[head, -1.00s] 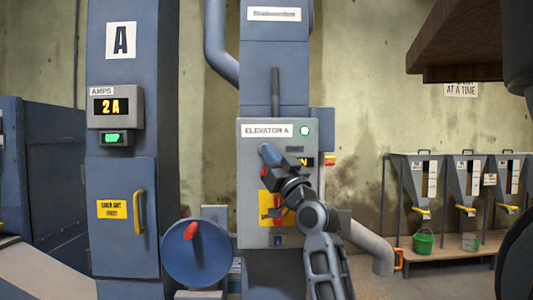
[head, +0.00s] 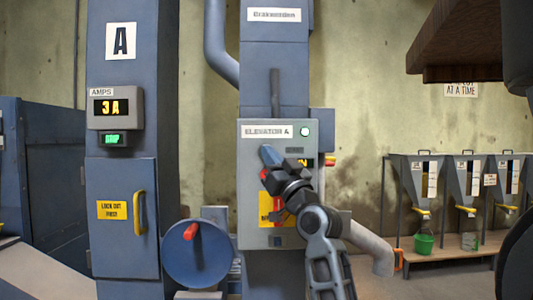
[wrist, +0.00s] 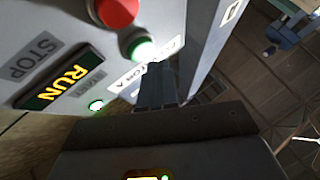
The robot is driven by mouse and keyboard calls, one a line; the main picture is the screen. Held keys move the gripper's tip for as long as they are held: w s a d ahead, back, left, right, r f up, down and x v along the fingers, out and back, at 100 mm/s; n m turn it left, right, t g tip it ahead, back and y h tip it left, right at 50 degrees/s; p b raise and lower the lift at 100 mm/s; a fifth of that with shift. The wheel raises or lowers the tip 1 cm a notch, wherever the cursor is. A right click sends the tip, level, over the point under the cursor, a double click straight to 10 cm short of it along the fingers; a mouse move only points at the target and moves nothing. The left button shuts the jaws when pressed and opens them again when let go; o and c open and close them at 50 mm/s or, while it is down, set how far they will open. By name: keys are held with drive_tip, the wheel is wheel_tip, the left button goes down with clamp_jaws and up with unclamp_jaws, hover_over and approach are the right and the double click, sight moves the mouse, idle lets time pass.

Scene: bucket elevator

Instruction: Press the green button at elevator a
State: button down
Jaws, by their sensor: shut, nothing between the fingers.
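The elevator A panel (head: 253,233) is a grey box with an "ELEVATOR A" label (head: 267,131). In the wrist view the round green button (wrist: 143,50) glows beside a larger red button (wrist: 117,10). My gripper (head: 268,152) is shut and empty, its blue fingertips at the panel just below the label. In the head view it hides the green button. In the wrist view the fingertips (wrist: 155,72) are right next to the green button; I cannot tell whether they touch it. A display (wrist: 60,77) reads RUN.
A green lamp (head: 304,132) is lit at the panel's upper right. The amps meter (head: 115,107) on the left column reads 3 A. A blue wheel with a red handle (head: 194,252) stands lower left.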

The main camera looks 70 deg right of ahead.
drive_tip(key=shift+s+a+p, duration=0.15)
drive_tip(key=shift+s+a, duration=0.15)
drive_tip(key=shift+a, duration=0.5)
drive_tip(key=shift+s+a+p, duration=0.15)
drive_tip(key=shift+s+a, duration=0.2)
drive_tip(key=shift+a, duration=0.4)
drive_tip(key=shift+s+a+p, duration=0.15)
drive_tip(key=shift+s+a, duration=0.15)
drive_tip(key=shift+a, duration=0.5)
drive_tip(key=a+f+n+g+y, duration=0.1)
drive_tip(key=a+f+y, duration=0.2)
drive_tip(key=a+f, duration=0.9)
drive_tip(key=a+f+g+y, duration=0.1)
drive_tip(key=a+f+y, duration=0.3)
drive_tip(key=a+f, duration=0.8)
drive_tip(key=s+a+f+n+g+y, duration=0.1)
drive_tip(key=s+a+f+n+y, duration=0.1)
drive_tip(key=s+a+f, duration=0.2)
drive_tip(key=s+a+f+n+g+y, duration=0.1)
drive_tip(key=s+a+f+n+y, duration=0.1)
drive_tip(key=s, duration=0.8)
drive_tip(key=s+a+f+n+g+y, duration=0.1)
drive_tip(key=s+a+f+n+y, duration=0.1)
drive_tip(key=s+a+f+y, duration=0.2)
drive_tip(key=s+a+f, duration=0.2)
drive_tip(key=a, duration=0.1)
drive_tip(key=shift+s+a+f, duration=0.15)
drive_tip(key=shift+s+a, duration=0.25)
